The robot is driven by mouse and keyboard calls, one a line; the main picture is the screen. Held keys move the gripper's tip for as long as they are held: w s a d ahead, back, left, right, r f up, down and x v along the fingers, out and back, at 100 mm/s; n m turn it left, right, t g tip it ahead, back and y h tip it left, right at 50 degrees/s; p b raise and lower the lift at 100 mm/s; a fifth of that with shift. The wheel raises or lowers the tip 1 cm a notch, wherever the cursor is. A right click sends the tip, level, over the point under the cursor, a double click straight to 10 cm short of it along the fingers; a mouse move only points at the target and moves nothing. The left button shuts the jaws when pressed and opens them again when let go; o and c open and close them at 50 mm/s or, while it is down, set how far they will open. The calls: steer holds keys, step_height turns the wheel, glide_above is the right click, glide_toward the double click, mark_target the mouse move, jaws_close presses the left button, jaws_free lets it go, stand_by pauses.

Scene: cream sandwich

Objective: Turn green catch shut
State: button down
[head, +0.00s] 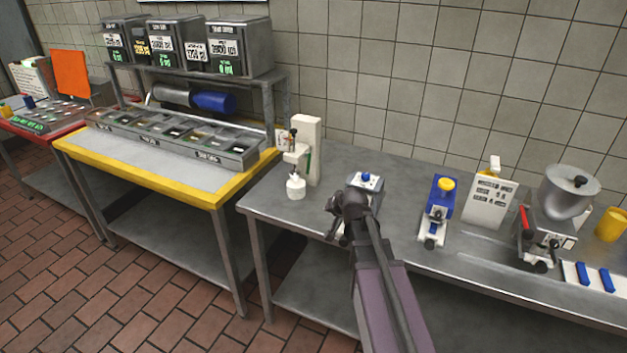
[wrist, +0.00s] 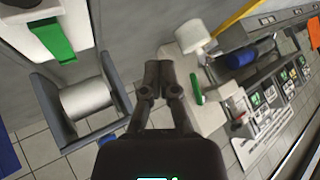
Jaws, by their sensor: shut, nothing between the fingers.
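The green catch (wrist: 196,88) is a small upright lever on the side of a white dispenser, just right of my gripper in the wrist view. In the head view a thin green strip (head: 308,160) shows on the tall white dispenser (head: 309,140). My gripper (wrist: 158,68) is shut and empty, its fingertips together. In the picture there is a small gap between the fingertips and the catch; the depth between them is unclear. In the head view my gripper (head: 338,232) is low over the steel counter, right of the dispenser, partly hidden by my wrist.
A grey device with a blue knob (head: 367,178) stands just behind my wrist. A white roll in a grey bracket (wrist: 87,101) and a green panel (wrist: 55,38) lie left of my gripper in the wrist view. A blue device (head: 438,210) stands to the right on the counter (head: 400,165).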

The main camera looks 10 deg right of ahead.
steer(key=w+d+r+m+t+y+b, duration=0.1)
steer(key=w+r+m+t+y+b, duration=0.1)
steer(key=w+m+t+b, duration=0.4)
steer(key=shift+w+d+m+b, duration=0.35)
steer(key=shift+w+m, duration=2.15)
steer(key=shift+m, duration=1.1)
steer(key=shift+r, duration=0.1)
steer(key=shift+w, duration=0.15)
steer(key=b+x, duration=0.1)
steer(key=x, duration=0.8)
steer(key=shift+w+a+y+b, duration=0.3)
steer(key=shift+w+b, duration=0.05)
steer(key=shift+s+d+r, duration=0.1)
steer(key=shift+d+r, duration=0.05)
steer(key=shift+d, duration=0.15)
